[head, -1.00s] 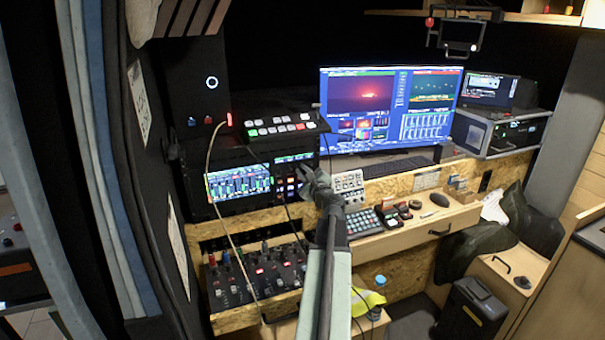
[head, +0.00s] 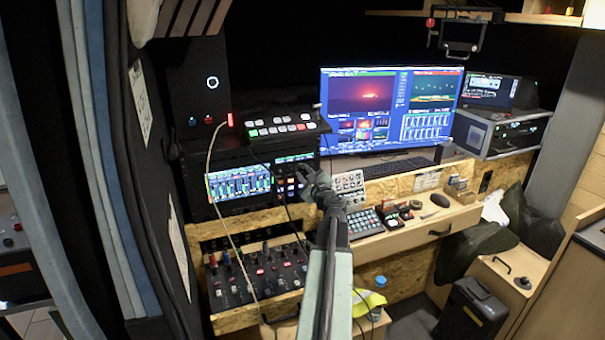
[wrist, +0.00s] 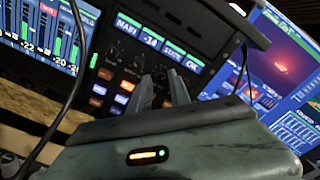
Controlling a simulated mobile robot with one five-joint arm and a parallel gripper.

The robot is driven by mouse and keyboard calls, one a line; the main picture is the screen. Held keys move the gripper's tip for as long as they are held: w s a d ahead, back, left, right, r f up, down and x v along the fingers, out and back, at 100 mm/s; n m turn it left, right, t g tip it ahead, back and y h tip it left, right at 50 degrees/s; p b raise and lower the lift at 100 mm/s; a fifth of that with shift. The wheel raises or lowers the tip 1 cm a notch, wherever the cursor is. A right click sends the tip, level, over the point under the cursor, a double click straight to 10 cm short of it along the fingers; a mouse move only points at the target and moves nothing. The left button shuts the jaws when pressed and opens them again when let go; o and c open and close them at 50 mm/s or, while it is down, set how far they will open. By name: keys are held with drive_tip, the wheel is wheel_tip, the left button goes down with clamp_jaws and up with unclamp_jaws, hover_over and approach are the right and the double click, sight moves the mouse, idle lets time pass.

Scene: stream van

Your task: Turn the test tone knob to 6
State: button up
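A black rack panel (wrist: 128,50) with small dark knobs (wrist: 137,62), lit buttons and a strip of small displays fills the middle of the wrist view. I cannot read which knob is the test tone knob, nor its setting. My gripper (wrist: 160,78) points at this panel, its two grey fingers apart with a gap between them. The fingers overlap the knob area and hide part of it; contact cannot be told. In the head view my gripper (head: 304,174) is in front of the panel's right part, left of the white button pad.
A cable (head: 211,165) hangs in front of the rack at left, and another dark cable (wrist: 80,70) crosses the wrist view. A large monitor (head: 385,110) stands right of the panel. A switcher (head: 275,127) sits above, a mixer (head: 255,272) below.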

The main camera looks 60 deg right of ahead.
drive_tip(key=v, duration=0.7)
drive_tip(key=shift+w, duration=0.1)
